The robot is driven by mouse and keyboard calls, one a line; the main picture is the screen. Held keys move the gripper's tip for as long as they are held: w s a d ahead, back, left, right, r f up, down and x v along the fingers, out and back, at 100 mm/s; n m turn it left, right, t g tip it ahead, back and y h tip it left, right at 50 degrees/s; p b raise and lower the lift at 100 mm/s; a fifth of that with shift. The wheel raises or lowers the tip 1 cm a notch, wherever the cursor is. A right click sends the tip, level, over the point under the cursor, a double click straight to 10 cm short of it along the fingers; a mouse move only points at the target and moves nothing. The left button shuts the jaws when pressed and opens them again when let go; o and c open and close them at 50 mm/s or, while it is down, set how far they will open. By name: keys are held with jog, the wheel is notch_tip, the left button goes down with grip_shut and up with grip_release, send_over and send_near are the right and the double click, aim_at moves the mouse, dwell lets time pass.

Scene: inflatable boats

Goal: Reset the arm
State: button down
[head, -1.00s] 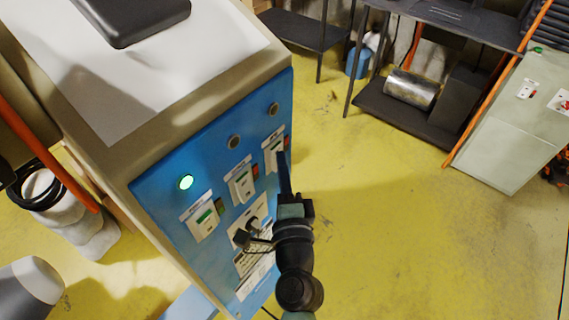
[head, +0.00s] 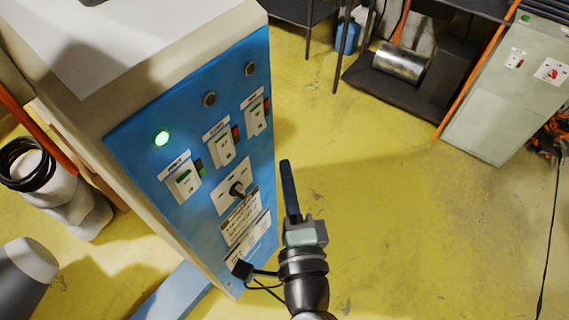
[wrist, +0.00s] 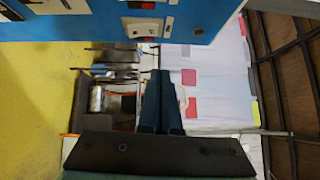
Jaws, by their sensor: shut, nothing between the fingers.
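My gripper (head: 286,168) is in front of the right side of the blue control panel (head: 150,130), over the yellow floor in the head view. Its fingers are together and hold nothing. A gap shows between the fingers and the panel's right edge. The wrist view shows the shut fingers (wrist: 160,85) in the middle and the blue panel's face along the top. The panel carries several switch plates, a black knob (head: 237,188) and a lit green lamp (head: 161,138).
A grey-green cabinet (head: 500,110) stands at the right. A dark shelf (head: 410,95) holds a metal cylinder (head: 400,62) at the back. The yellow floor (head: 370,220) right of my gripper is clear. Black rings (head: 28,165) sit on a pale object at the left.

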dwell(0.6)
jog(key=w+a+r+n+t+y+p, duration=0.15)
jog(key=r+n, duration=0.45)
jog(key=r, duration=0.9)
jog(key=w+a+r+n+t+y+p, duration=0.1)
jog(key=w+r+n+t, duration=0.15)
jog(key=r+n, duration=0.75)
jog(key=s+d+r+t+h, duration=0.1)
jog(key=s+r, duration=0.3)
jog(key=r, duration=0.8)
jog(key=s+d+r+t+h+p, duration=0.1)
jog(key=s+r+t+h, duration=0.3)
jog(key=r, duration=0.9)
jog(key=shift+d+n+p, duration=0.15)
jog(key=shift+n+p, duration=0.15)
jog(key=shift+s, duration=0.1)
